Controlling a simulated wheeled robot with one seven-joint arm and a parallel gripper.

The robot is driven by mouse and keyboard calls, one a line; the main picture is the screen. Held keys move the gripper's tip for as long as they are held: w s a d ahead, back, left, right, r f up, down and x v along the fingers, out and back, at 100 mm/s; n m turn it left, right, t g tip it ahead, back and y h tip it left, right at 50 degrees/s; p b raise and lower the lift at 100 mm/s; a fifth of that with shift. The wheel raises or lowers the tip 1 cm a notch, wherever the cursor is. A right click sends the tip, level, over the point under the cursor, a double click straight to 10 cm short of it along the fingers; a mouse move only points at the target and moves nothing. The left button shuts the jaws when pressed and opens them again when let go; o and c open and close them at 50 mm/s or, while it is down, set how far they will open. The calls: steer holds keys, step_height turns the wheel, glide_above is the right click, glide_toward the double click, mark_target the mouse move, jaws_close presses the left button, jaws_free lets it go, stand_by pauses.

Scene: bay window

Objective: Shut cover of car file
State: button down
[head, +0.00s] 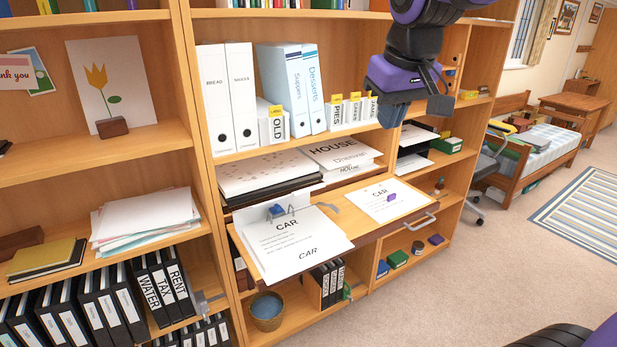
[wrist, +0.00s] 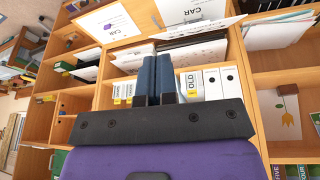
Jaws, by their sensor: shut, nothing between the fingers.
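The car file lies open on the pulled-out shelf board, with a white page stack marked CAR (head: 290,243) on it. Its rings stand up at the back of the pages, with a small blue piece near them. A white panel, seemingly the raised cover (head: 258,209), leans behind the rings. The pages also show at the top of the wrist view (wrist: 187,8). My gripper (head: 393,116) is shut and empty, high to the right of the file and well apart from it. Its two dark blue fingers show side by side in the wrist view (wrist: 159,75).
The board (head: 350,217) has a front handle (head: 424,220) and a CAR sheet (head: 387,199) with a purple piece on it. Paper trays (head: 268,172) and white binders (head: 230,98) stand behind and above. Open floor (head: 455,290) lies to the right.

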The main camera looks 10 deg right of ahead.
steer(key=w+a+f+n+g, duration=0.1)
steer(key=w+a+f, duration=0.35)
steer(key=w, duration=0.55)
steer(key=w+a+f+n+g, duration=0.1)
steer(key=w+a+f, duration=0.3)
steer(key=w, duration=0.5)
steer(key=shift+y, duration=0.4)
steer(key=f, duration=0.2)
steer(key=w+f, duration=0.1)
steer(key=f, duration=0.2)
steer(key=a+f, duration=0.1)
steer(key=f, duration=0.2)
steer(key=shift+w, duration=0.35)
steer(key=f, duration=0.1)
steer(key=s+f, duration=0.1)
steer(key=shift+s+d+f, duration=0.2)
steer(key=shift+s+f, duration=0.05)
steer(key=shift+f, duration=0.15)
steer(key=shift+s+d+f, duration=0.1)
steer(key=shift+s+f, duration=0.2)
steer(key=shift+f, duration=0.2)
